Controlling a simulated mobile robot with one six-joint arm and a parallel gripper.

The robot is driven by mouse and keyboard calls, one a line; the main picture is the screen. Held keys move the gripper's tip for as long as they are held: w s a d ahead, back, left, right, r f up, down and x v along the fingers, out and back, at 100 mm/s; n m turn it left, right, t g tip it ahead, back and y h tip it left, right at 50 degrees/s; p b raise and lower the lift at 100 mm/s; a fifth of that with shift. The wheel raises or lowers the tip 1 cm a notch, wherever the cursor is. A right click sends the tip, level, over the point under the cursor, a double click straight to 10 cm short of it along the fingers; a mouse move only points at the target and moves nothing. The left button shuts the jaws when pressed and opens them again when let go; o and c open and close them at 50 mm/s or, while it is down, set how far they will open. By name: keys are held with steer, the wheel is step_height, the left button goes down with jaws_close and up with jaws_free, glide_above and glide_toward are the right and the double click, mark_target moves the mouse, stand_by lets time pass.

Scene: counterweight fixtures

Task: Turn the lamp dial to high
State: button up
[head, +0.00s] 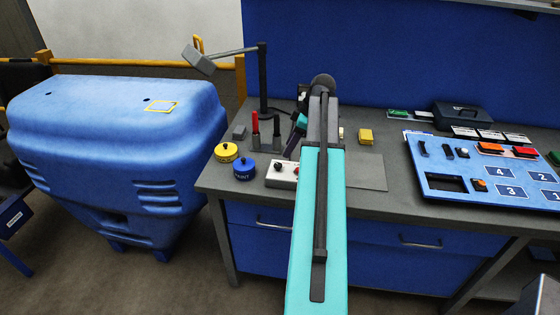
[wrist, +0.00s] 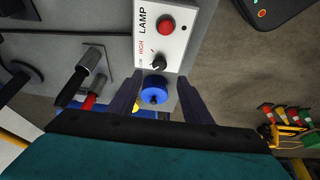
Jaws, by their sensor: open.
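The lamp control box (wrist: 176,44) is white, with "LAMP" and a red "HIGH" printed on it. Its black dial (wrist: 158,60) sits below a red button (wrist: 165,25) in the wrist view; I cannot tell its setting surely. My gripper (wrist: 159,84) is open, its dark fingers apart on either side of a blue round canister (wrist: 154,92), short of the dial in the picture. I cannot tell whether anything touches. In the head view the box (head: 281,176) shows left of my arm, partly hidden. The desk lamp (head: 200,60) stands behind.
A yellow canister (head: 226,152) and the blue canister (head: 244,169) stand left of the box. Red and black upright handles (head: 255,128) are behind them. A blue panel with switches (head: 480,170) lies right on the workbench (head: 230,188). A grey mat area (head: 366,172) is clear.

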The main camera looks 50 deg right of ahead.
mark_target(279, 165)
steer(key=shift+p+x, duration=1.3)
steer(key=shift+x, duration=3)
steer(key=shift+c, duration=0.3)
